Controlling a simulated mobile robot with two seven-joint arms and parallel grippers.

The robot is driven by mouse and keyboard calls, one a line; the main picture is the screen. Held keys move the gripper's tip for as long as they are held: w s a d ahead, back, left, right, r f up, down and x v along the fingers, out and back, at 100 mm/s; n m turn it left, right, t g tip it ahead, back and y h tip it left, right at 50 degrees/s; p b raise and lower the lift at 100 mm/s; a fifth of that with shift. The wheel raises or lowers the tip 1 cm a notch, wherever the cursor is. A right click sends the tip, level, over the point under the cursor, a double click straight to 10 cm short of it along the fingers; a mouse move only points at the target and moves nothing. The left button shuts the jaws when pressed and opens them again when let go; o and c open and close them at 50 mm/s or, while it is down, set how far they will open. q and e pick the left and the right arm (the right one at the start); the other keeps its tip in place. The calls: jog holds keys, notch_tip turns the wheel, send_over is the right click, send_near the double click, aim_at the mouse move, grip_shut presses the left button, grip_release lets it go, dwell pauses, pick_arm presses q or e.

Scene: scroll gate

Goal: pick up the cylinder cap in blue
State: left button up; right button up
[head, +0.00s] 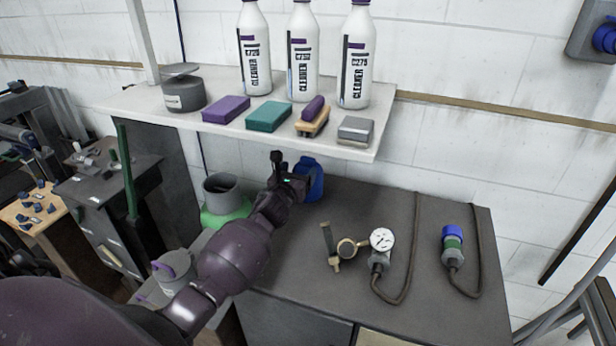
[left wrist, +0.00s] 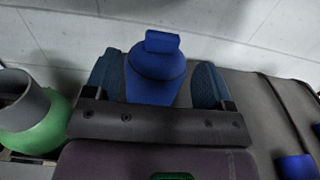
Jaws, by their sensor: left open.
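The blue cylinder cap (head: 314,178) stands near the back left of the dark workbench, partly hidden behind my left gripper (head: 292,178) in the head view. In the left wrist view, the cap (left wrist: 156,72) has a wide rounded body and a narrower block on top. It lies between the two spread fingers of my left gripper (left wrist: 157,82), with a visible gap on each side. The gripper is open and holds nothing. The lower part of the cap is hidden by the gripper body. My right gripper is not in view.
A grey and green container (head: 222,194) stands just left of the gripper. A shelf (head: 377,147) with bottles and blocks hangs above the bench. A gauge (head: 381,240) and a blue-ended cable connector (head: 453,240) lie to the right. Bare bench (head: 350,205) lies right of the cap.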

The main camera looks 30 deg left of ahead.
aim_at(307, 160)
pick_arm(q)
jog(key=shift+x, duration=2.75)
